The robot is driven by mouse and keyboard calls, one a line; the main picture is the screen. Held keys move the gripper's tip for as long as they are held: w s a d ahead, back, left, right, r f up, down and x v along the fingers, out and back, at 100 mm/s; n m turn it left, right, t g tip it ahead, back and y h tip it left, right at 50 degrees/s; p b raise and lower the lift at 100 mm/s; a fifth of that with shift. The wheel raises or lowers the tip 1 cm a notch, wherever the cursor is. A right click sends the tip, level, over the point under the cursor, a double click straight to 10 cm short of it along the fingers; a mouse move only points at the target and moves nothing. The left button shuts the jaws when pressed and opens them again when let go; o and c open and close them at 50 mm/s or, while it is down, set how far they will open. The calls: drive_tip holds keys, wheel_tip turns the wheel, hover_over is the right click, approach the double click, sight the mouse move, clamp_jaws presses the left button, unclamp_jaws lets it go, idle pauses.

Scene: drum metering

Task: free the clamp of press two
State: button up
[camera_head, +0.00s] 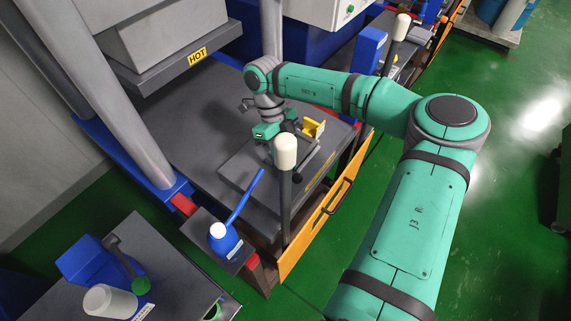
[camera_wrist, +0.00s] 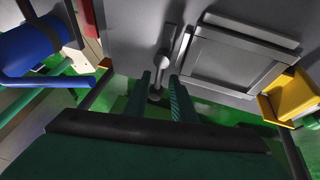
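A grey metal clamp lever (camera_wrist: 163,62) stands on the press's grey plate in the wrist view. Its lower end lies between the two fingers of my gripper (camera_wrist: 162,84). The fingers are apart, with a gap on each side of the lever; I cannot tell whether either touches it. In the head view my gripper (camera_head: 276,133) is low over the front of the grey press bed (camera_head: 190,140), and the clamp is mostly hidden by it and by a white-capped post. No press number is readable.
A yellow block (camera_head: 313,128) sits right of my gripper, also in the wrist view (camera_wrist: 291,96). A white-capped post (camera_head: 285,152) rises in front. A blue bottle-like part (camera_head: 226,240) with a long blue lever is front left. A HOT label (camera_head: 197,56) marks the upper press part.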

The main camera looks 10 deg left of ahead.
idle(0.3)
drive_tip(key=v, duration=1)
drive_tip(key=shift+r, duration=0.35)
drive_tip(key=shift+w+a, duration=0.15)
